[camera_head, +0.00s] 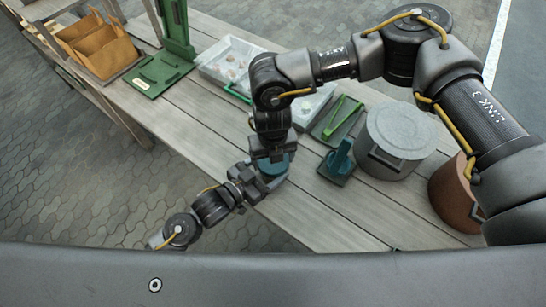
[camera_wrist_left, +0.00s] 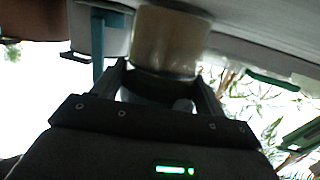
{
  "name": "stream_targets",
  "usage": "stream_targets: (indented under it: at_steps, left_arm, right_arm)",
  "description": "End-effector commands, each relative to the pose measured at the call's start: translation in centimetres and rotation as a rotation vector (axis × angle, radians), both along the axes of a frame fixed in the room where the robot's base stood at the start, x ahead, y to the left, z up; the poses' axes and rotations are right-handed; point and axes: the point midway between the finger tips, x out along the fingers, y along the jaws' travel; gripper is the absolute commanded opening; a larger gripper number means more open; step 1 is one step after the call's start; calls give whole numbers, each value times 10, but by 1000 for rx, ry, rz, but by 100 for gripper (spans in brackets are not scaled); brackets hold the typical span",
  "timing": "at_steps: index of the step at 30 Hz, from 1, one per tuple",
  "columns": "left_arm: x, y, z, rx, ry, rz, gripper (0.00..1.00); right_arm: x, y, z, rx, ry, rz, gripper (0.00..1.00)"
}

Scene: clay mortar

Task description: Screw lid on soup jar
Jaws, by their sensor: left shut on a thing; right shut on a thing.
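The soup jar (camera_wrist_left: 168,42), a clear cylinder with beige contents, shows in the left wrist view between the fingers of my left gripper (camera_wrist_left: 163,88). In the head view my left gripper (camera_head: 256,178) reaches in low from the left, shut on the jar, which is mostly hidden there. My right gripper (camera_head: 271,150) points down from above, shut on a teal round lid (camera_head: 275,166). The lid is directly over the jar's place. Whether it touches or sits on the rim is hidden by the grippers.
To the right stand a teal-handled tool (camera_head: 338,160), a grey lidded pot (camera_head: 398,138) and a brown pot (camera_head: 455,195). Behind are a green-handled tool (camera_head: 340,118), a white tray (camera_head: 228,62) and a green stand (camera_head: 165,72). The table's front planks (camera_head: 320,215) are clear.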

Motion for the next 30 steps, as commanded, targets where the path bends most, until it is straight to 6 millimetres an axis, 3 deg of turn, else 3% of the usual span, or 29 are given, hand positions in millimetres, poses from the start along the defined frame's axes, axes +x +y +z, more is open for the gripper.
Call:
stream_targets:
  at_steps: [3,4,8,17,30]
  left_arm:
    - [0,0,0,-1,-1,1,9]
    - [0,0,0,0,0,1,9]
    - [0,0,0,-1,-1,1,9]
    - [0,0,1,-1,-1,0,9]
    - [0,0,1,-1,-1,0,9]
  right_arm:
    - [1,-1,0,-2,-1,0,51]
    - [1,-1,0,-2,-1,1,83]
    - [0,-1,0,-2,-1,1,100]
    - [0,0,3,-1,-1,3,100]
    - [0,0,45,-1,-1,3,100]
